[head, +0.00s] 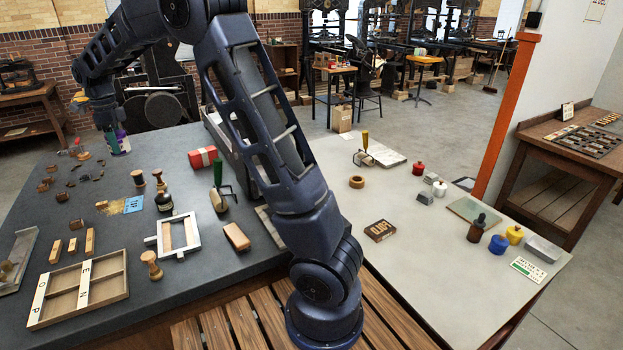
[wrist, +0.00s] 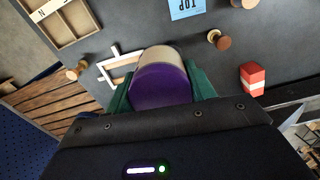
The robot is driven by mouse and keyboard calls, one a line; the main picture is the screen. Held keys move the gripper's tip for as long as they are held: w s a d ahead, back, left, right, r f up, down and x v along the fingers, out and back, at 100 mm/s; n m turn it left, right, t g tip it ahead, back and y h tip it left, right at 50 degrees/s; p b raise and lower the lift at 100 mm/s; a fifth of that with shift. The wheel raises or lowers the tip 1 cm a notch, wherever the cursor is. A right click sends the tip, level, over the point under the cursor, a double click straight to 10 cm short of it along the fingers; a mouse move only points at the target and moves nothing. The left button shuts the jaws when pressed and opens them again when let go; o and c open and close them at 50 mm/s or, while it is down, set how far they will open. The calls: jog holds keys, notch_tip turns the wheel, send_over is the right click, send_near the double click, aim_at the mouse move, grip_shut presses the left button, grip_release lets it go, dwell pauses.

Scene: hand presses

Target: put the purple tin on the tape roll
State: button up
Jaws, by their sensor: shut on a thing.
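The purple tin (wrist: 160,87) is between the two green fingers of my gripper (wrist: 162,84), with a pale end facing away. My gripper is shut on it. In the head view my gripper (head: 116,142) is at the far left, over the back of the dark table, and the tin shows there only small. The tape roll (head: 356,182), a small brown ring, lies flat on the pale table right of my arm, well away from my gripper. Nothing lies on it. The tape roll is not seen in the wrist view.
The dark table (head: 110,235) holds stamps, blocks, a wooden type tray (head: 78,290) and a red box (head: 202,157). My arm crosses between the tables.

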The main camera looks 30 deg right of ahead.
jog(key=w+d+m, duration=0.2)
jog(key=w+d, duration=0.3)
jog(key=d, duration=0.7)
jog(key=w+d+m, duration=0.2)
jog(key=w+d, duration=0.3)
jog(key=d, duration=0.7)
jog(key=d+m, duration=0.4)
jog(key=d, duration=1.8)
jog(key=s+d+m, duration=0.2)
jog(key=s+d, duration=0.4)
jog(key=d, duration=0.8)
jog(key=s+d+m, duration=0.3)
jog(key=s+d, duration=0.4)
jog(key=d, duration=0.6)
jog(key=s+d+m, duration=0.2)
jog(key=s+d, duration=0.4)
jog(key=d, duration=0.8)
notch_tip(320, 180, down, 31)
jog(key=shift+s+f, duration=0.1)
jog(key=shift+f, duration=0.15)
jog(key=o, duration=1.1)
